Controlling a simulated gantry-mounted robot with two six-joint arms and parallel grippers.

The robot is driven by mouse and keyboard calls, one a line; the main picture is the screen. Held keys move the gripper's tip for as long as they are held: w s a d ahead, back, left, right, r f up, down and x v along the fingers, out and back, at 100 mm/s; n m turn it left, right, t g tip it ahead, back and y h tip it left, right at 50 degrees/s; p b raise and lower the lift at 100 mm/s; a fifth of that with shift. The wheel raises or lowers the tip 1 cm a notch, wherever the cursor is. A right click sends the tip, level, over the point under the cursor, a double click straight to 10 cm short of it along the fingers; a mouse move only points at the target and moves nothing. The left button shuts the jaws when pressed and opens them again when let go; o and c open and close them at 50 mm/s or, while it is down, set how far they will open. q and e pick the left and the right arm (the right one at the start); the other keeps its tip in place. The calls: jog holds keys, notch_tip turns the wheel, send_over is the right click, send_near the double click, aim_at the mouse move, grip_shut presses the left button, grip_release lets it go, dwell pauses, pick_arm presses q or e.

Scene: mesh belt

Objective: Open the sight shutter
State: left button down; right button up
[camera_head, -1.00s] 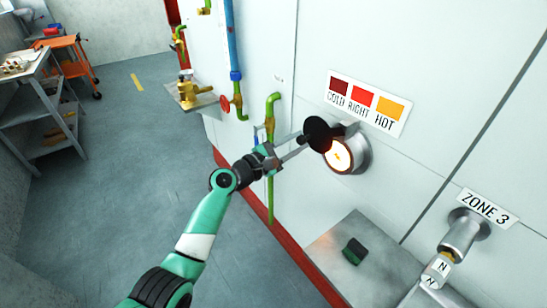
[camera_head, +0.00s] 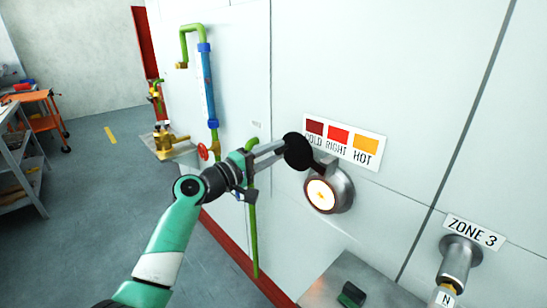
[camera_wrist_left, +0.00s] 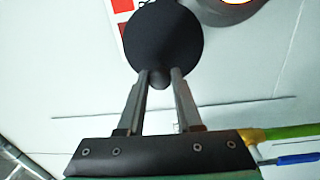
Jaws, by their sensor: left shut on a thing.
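The sight shutter (camera_head: 299,152) is a round black disc, swung up and to the left of the sight port (camera_head: 327,193). The port's glowing window shows fully uncovered, set in a grey metal ring on the white wall. My left gripper (camera_head: 281,146) is at the disc's left edge, shut on the shutter. In the left wrist view the disc (camera_wrist_left: 164,38) stands beyond the two fingers (camera_wrist_left: 160,80), with a small dark knob between their tips. My right gripper is not in view.
A COLD, RIGHT, HOT colour label (camera_head: 345,142) is just above the port. A metal shelf (camera_head: 365,283) with a green-black block (camera_head: 351,295) is below. A ZONE 3 fitting (camera_head: 458,262) is at right. Pipes (camera_head: 207,85) stand left.

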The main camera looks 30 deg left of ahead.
pick_arm(q)
jog(key=shift+d+r+m, duration=0.15)
jog(key=shift+r+m, duration=0.45)
jog(key=shift+r, duration=0.05)
jog(key=c, duration=0.6)
grip_release()
jog(key=shift+s, duration=0.1)
jog(key=p+v, duration=0.8)
jog(key=v, duration=0.3)
jog(key=shift+s+f, duration=0.1)
jog(key=shift+s, duration=0.1)
